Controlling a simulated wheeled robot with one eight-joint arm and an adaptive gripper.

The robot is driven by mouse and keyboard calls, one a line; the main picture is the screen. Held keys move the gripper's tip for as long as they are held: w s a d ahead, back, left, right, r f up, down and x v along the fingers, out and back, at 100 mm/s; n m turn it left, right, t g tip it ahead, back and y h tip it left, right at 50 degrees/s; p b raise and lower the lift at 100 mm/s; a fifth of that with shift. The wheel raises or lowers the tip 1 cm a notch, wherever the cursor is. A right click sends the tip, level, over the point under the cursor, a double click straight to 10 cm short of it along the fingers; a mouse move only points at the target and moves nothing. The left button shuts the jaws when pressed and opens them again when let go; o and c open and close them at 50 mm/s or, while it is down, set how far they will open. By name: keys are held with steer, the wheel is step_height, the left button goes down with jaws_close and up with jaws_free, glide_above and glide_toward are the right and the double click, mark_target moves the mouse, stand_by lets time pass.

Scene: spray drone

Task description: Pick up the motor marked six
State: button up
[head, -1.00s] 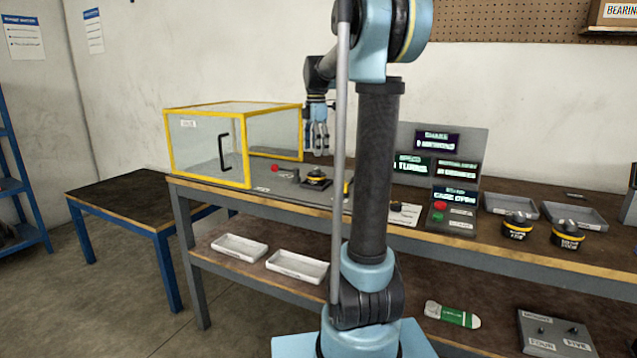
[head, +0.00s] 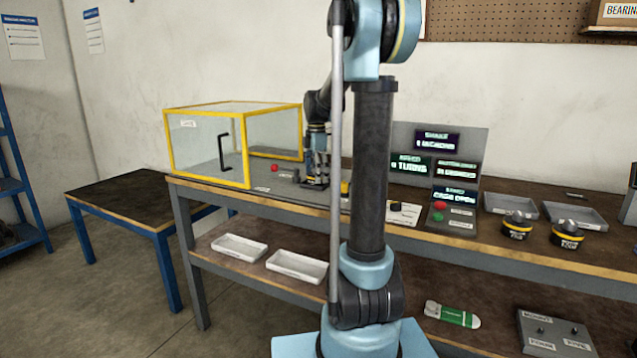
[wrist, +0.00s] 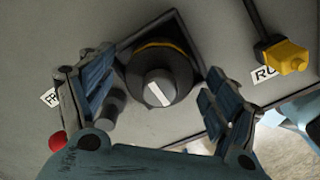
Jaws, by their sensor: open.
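A black motor (wrist: 157,78) with a yellow band and a round grey cap with a white stripe shows in the wrist view, seated in a dark square holder on a grey panel. No number is readable on it. My gripper (wrist: 158,92) is open, with one finger on each side of the motor. Whether the fingers touch it I cannot tell. In the head view my gripper (head: 315,178) points down over the bench beside the yellow-framed case and hides most of this motor. Two similar black-and-yellow motors, a left one (head: 517,226) and a right one (head: 567,235), stand farther right; their labels are unclear.
The clear yellow-framed case (head: 247,148) stands left of my gripper. A red button (wrist: 56,142) and a yellow-tipped part (wrist: 288,58) flank the motor. Lit screens (head: 438,166) and grey trays (head: 575,214) are to the right. White trays (head: 239,247) sit on the lower shelf.

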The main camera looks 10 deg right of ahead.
steer(key=c, duration=1.6)
steer(key=shift+r, duration=0.1)
